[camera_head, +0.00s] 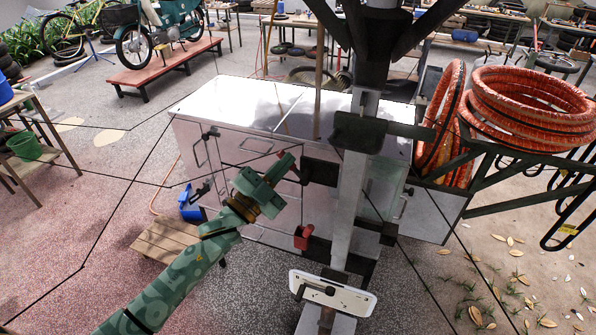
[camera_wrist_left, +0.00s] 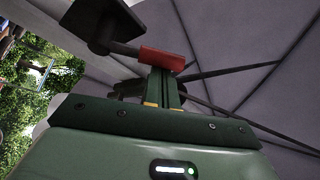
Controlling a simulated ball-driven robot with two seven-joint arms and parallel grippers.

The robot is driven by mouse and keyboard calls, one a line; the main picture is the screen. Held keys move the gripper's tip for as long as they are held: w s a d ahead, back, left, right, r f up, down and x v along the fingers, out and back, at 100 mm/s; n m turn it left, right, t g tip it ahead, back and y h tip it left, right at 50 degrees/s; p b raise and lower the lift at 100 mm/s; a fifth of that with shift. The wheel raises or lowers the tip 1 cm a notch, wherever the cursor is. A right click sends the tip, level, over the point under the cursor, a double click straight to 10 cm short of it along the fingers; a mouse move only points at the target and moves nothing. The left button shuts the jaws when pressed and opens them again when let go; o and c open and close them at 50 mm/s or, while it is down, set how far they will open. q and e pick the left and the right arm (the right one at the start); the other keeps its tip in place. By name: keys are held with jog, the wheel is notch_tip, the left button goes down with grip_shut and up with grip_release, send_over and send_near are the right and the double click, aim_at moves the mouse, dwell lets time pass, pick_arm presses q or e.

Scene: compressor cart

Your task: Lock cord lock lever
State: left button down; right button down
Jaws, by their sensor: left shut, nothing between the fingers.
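My left gripper (camera_head: 288,163) is at the end of the green arm, in front of the white cart, just left of a dark bracket (camera_head: 320,171) on the grey post. Its fingers are shut with nothing between them. In the left wrist view the closed fingers (camera_wrist_left: 166,92) point at a red block (camera_wrist_left: 161,58), which looks like the lever. The block sits on a dark rod with a black plate (camera_wrist_left: 102,24). The fingertips overlap its lower edge; I cannot tell whether they touch. Another red piece (camera_head: 303,238) is lower on the post. My right gripper is out of view.
The white cart (camera_head: 235,100) stands behind the post (camera_head: 352,190). Coiled orange hoses (camera_head: 525,105) hang on a dark rack at right. A low wooden stool (camera_head: 165,238) and blue item (camera_head: 190,204) are at left.

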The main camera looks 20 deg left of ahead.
pick_arm(q)
jog(key=shift+w+a+f+n+t+y+b, duration=0.1)
jog(key=shift+a+f+n+t+y+b, duration=0.6)
jog(key=shift+n+y, duration=1.35)
jog(key=shift+s+a+f+n+t+y+b, duration=0.1)
jog(key=shift+a+f+n+t+y+b, duration=0.45)
jog(key=shift+n, duration=2.45)
jog(key=shift+w+a+f+n+t+y+b, duration=0.25)
jog(key=shift+f+n+t+y, duration=0.65)
jog(key=shift+n+y, duration=1.35)
jog(key=shift+s+d+f+n, duration=0.15)
jog(key=shift+f+n, duration=0.1)
jog(key=shift+n, duration=0.15)
jog(key=shift+r, duration=0.1)
